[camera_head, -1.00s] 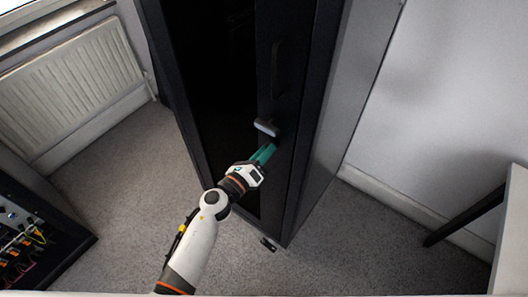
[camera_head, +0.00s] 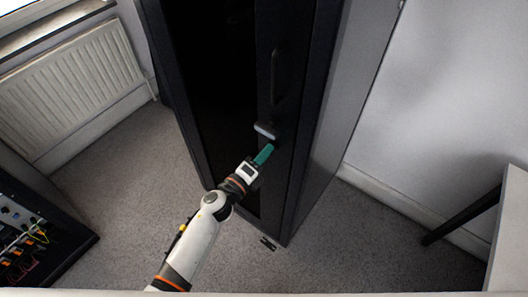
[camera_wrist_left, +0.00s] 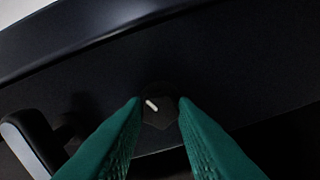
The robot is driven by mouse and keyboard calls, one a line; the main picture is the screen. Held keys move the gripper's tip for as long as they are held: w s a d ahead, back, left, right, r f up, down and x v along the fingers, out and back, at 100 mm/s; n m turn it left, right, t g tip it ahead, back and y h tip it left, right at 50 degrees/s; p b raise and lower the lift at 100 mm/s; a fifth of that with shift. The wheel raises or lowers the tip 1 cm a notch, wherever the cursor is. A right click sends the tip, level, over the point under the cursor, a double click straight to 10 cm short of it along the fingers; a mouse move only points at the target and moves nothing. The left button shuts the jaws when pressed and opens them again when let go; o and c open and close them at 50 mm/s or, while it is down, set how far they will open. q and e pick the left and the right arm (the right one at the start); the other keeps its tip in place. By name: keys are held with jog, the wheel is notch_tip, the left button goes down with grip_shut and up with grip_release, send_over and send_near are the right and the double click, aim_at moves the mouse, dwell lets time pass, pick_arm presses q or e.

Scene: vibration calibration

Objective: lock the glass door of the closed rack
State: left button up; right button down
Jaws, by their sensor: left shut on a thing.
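The black rack stands closed in the head view, with its dark glass door (camera_head: 215,70) facing me. In the left wrist view, a small dark faceted knob (camera_wrist_left: 160,118) with a slanted white mark sits on the dark door frame. My left gripper (camera_head: 267,151) has green fingers at the frame, just below a light grey handle (camera_head: 265,130). The left fingers (camera_wrist_left: 160,102) are shut on the knob, one on each side. In the head view the fingers hide the knob. My right gripper is not in view.
A dark vertical handle (camera_head: 275,75) is higher on the door frame. A white radiator (camera_head: 70,75) is at left, an open box with wiring (camera_head: 25,235) at lower left, and a white table (camera_head: 512,225) at right.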

pick_arm(q)
jog(key=shift+f+n+p, duration=0.1)
jog(key=shift+n+p, duration=1.55)
jog(key=shift+n, duration=4.65)
jog(key=o, duration=1)
jog(key=shift+s, duration=0.1)
jog(key=b+v, duration=0.2)
jog(key=v, duration=1)
